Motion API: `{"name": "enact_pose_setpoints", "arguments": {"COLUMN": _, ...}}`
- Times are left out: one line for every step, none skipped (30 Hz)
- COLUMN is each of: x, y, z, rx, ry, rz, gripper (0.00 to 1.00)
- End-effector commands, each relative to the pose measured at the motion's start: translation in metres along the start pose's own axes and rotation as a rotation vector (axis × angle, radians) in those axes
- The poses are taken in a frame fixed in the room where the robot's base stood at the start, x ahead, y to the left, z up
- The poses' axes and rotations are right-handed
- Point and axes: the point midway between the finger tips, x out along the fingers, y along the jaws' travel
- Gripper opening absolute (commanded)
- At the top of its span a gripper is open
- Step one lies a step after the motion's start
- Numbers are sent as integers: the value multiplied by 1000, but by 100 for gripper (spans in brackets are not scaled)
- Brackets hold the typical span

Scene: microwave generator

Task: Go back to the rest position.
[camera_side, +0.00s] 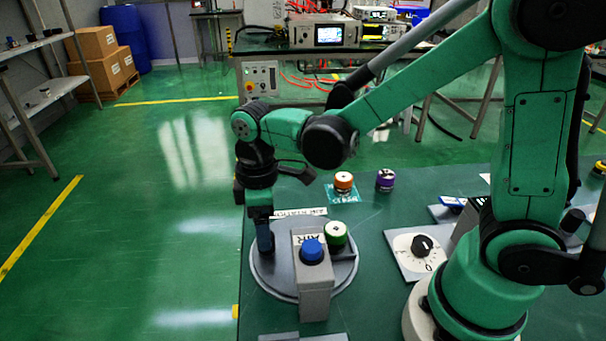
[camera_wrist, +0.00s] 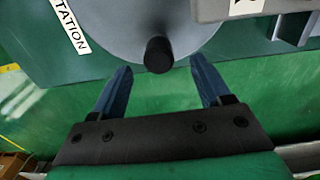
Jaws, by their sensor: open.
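My gripper (camera_side: 265,243) is at the left rim of a round grey turntable (camera_side: 272,281), pointing down. In the wrist view my gripper (camera_wrist: 164,70) is open, its two blue fingers apart and nothing held.
An orange-topped jar (camera_side: 344,181) and a purple jar (camera_side: 385,180) stand behind. A dial panel (camera_side: 407,251) is at the right. Open floor lies left of the table.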

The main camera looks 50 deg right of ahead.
Motion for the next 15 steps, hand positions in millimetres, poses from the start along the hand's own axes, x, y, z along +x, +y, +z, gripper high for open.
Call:
{"name": "enact_pose_setpoints", "arguments": {"x": -5, "y": 0, "z": 0, "rx": 0, "ry": 0, "rz": 0, "gripper": 70}}
{"name": "enact_pose_setpoints", "arguments": {"x": -8, "y": 0, "z": 0, "rx": 0, "ry": 0, "rz": 0, "gripper": 70}}
{"name": "enact_pose_setpoints", "arguments": {"x": -11, "y": 0, "z": 0, "rx": -1, "ry": 0, "rz": 0, "gripper": 70}}
{"name": "enact_pose_setpoints", "arguments": {"x": -12, "y": 0, "z": 0, "rx": -1, "ry": 0, "rz": 0, "gripper": 70}}
{"name": "enact_pose_setpoints", "arguments": {"x": -14, "y": 0, "z": 0, "rx": -1, "ry": 0, "rz": 0, "gripper": 70}}
{"name": "enact_pose_setpoints", "arguments": {"x": -15, "y": 0, "z": 0, "rx": -1, "ry": 0, "rz": 0, "gripper": 70}}
{"name": "enact_pose_setpoints", "arguments": {"x": -15, "y": 0, "z": 0, "rx": -1, "ry": 0, "rz": 0, "gripper": 70}}
{"name": "enact_pose_setpoints", "arguments": {"x": -16, "y": 0, "z": 0, "rx": -1, "ry": 0, "rz": 0, "gripper": 70}}
{"name": "enact_pose_setpoints", "arguments": {"x": -16, "y": 0, "z": 0, "rx": -1, "ry": 0, "rz": 0, "gripper": 70}}
{"name": "enact_pose_setpoints", "arguments": {"x": -16, "y": 0, "z": 0, "rx": -1, "ry": 0, "rz": 0, "gripper": 70}}
{"name": "enact_pose_setpoints", "arguments": {"x": -16, "y": 0, "z": 0, "rx": -1, "ry": 0, "rz": 0, "gripper": 70}}
{"name": "enact_pose_setpoints", "arguments": {"x": -16, "y": 0, "z": 0, "rx": -1, "ry": 0, "rz": 0, "gripper": 70}}
{"name": "enact_pose_setpoints", "arguments": {"x": -16, "y": 0, "z": 0, "rx": -1, "ry": 0, "rz": 0, "gripper": 70}}
{"name": "enact_pose_setpoints", "arguments": {"x": -16, "y": 0, "z": 0, "rx": -1, "ry": 0, "rz": 0, "gripper": 70}}
{"name": "enact_pose_setpoints", "arguments": {"x": -16, "y": 0, "z": 0, "rx": 1, "ry": 1, "rz": 0, "gripper": 70}}
